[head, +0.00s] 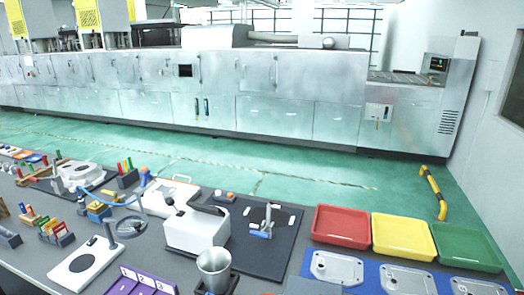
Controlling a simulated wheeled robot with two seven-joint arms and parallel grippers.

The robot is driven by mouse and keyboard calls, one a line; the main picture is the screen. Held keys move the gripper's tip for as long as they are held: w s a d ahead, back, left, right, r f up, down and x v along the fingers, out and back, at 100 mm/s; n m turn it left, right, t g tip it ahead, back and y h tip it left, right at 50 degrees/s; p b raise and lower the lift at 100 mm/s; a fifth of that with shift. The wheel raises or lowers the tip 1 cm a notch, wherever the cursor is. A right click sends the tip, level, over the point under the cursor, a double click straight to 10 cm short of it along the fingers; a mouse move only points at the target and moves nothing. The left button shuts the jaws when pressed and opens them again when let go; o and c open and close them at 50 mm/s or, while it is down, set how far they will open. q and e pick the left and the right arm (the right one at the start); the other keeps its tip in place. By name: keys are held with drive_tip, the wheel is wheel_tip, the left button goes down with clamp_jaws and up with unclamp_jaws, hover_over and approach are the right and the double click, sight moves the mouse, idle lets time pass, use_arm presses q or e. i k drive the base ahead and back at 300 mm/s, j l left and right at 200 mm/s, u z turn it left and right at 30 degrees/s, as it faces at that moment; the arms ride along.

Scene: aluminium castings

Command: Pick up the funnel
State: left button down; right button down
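A silver, tapered metal vessel (213,264) with a wide open top stands near the front edge of the table, at the bottom centre of the head view. It looks like the funnel, but I cannot see its lower end, which sits in a dark holder (228,287). Neither of my grippers is in view.
A white machine (192,230) stands just behind the vessel. A white-based stand (88,262) and a purple rack (138,284) are to the left. Red (342,243), yellow (402,255) and green (466,262) trays and flat metal castings (337,268) on blue are to the right.

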sight(214, 263)
drive_tip(key=j+u, duration=0.15)
drive_tip(key=j, duration=0.3)
drive_tip(key=i+j+u, duration=0.2)
drive_tip(key=j, duration=0.2)
drive_tip(key=j+u, duration=0.15)
drive_tip(key=j, duration=0.25)
